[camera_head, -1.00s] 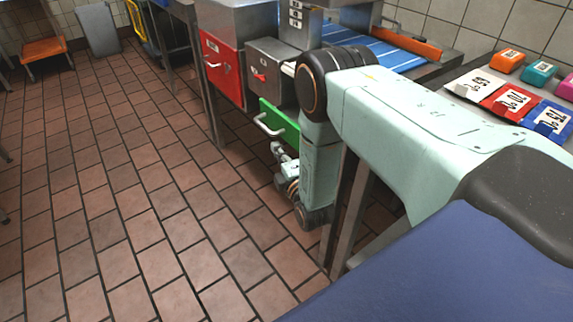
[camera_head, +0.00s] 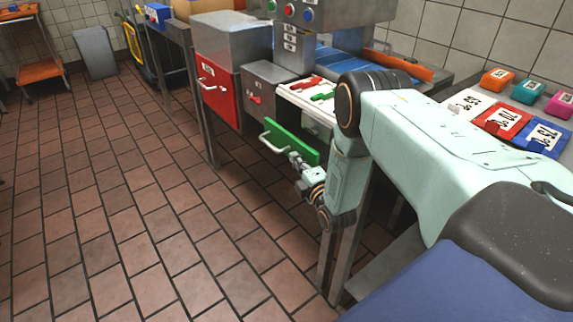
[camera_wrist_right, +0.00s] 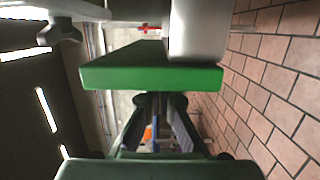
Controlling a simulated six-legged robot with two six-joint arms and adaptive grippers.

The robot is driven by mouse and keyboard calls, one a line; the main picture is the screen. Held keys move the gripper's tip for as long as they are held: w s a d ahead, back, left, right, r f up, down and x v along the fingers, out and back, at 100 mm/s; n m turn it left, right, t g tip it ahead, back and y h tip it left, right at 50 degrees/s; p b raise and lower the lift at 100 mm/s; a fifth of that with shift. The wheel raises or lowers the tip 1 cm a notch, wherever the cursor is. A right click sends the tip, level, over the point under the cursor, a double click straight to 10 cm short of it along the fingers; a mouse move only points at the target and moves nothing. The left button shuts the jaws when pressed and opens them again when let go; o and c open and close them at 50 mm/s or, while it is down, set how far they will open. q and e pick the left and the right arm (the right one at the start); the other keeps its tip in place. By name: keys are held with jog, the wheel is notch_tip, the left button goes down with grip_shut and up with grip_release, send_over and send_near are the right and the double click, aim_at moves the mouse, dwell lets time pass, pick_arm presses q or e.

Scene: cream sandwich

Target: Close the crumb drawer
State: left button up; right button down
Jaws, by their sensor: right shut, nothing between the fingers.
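The crumb drawer's green front (camera_head: 291,143), with a pale bar handle (camera_head: 271,142), stands out below the machine at the counter's front. How far it is open is hard to tell. My right gripper (camera_head: 295,159) is shut and empty, at the lower edge of the green front, just right of the handle. In the right wrist view the green front (camera_wrist_right: 150,77) lies across the middle, with my fingers (camera_wrist_right: 157,122) close beside it. I cannot tell whether they touch it. My left gripper is in neither view.
A red drawer (camera_head: 217,89) and a grey box (camera_head: 265,88) with a red handle are left of the green front. A white panel (camera_head: 306,98) with red and green marks is above it. Counter legs (camera_head: 341,255) stand close to my right arm. The tiled floor (camera_head: 130,220) is clear.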

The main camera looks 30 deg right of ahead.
jog(key=d, duration=0.5)
jog(key=shift+w+f, duration=0.1)
jog(key=shift+w, duration=0.1)
jog(key=shift+d, duration=0.1)
jog(key=shift+d+r, duration=0.2)
